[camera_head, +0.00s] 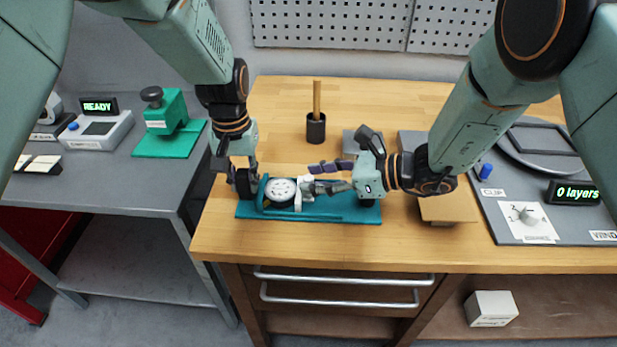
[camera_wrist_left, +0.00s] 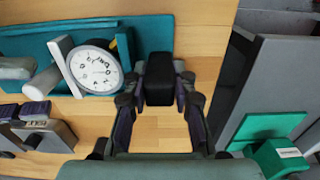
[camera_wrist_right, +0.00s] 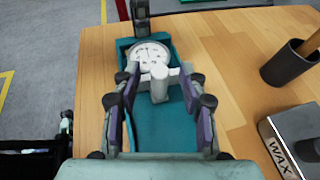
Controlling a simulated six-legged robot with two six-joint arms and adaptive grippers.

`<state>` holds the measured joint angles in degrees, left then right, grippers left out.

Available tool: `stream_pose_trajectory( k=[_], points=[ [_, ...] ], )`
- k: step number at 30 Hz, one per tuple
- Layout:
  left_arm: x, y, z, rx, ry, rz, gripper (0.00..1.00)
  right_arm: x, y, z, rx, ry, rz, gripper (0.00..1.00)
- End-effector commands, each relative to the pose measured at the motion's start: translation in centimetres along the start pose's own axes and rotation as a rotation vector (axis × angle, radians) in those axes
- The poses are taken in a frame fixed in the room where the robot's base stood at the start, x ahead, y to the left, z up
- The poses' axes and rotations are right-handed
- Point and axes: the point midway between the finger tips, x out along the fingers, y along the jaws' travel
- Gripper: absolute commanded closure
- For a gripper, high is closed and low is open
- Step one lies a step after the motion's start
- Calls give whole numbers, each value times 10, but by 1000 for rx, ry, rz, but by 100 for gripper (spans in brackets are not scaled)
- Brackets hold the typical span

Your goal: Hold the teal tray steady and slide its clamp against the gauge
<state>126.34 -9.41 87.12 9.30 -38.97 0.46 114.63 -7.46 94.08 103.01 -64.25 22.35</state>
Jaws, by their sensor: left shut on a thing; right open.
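The teal tray (camera_head: 340,212) lies on the wooden bench, with a round white-faced gauge (camera_head: 281,190) at its left end. The gauge also shows in the left wrist view (camera_wrist_left: 95,68) and the right wrist view (camera_wrist_right: 150,55). A white clamp (camera_head: 305,190) stands just right of the gauge; in the right wrist view the clamp (camera_wrist_right: 160,82) has a grey cylindrical part facing me. My left gripper (camera_head: 246,183) is shut at the tray's left end, beside the gauge. My right gripper (camera_head: 328,178) is open over the tray, its fingers either side of the clamp's cylindrical part.
A dark cup with a wooden stick (camera_head: 316,127) stands behind the tray. A wax box (camera_wrist_right: 295,140) lies near my right gripper. A grey panel (camera_head: 510,215) holds a display at right.

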Motion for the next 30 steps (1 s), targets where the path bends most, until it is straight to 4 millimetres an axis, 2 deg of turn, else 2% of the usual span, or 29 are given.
stream_pose_trajectory(
  k=[6,13,19,30],
  points=[
    [-1,0,0,0,1,0,100,-48,-1,1,2,-3,-4,57],
    [-1,0,0,0,1,0,100,-83,-1,1,2,-2,-3,57],
    [-1,0,0,0,1,0,100,-95,0,1,0,0,1,57],
    [-1,0,0,0,1,0,100,-96,0,0,0,0,1,57]
  ],
)
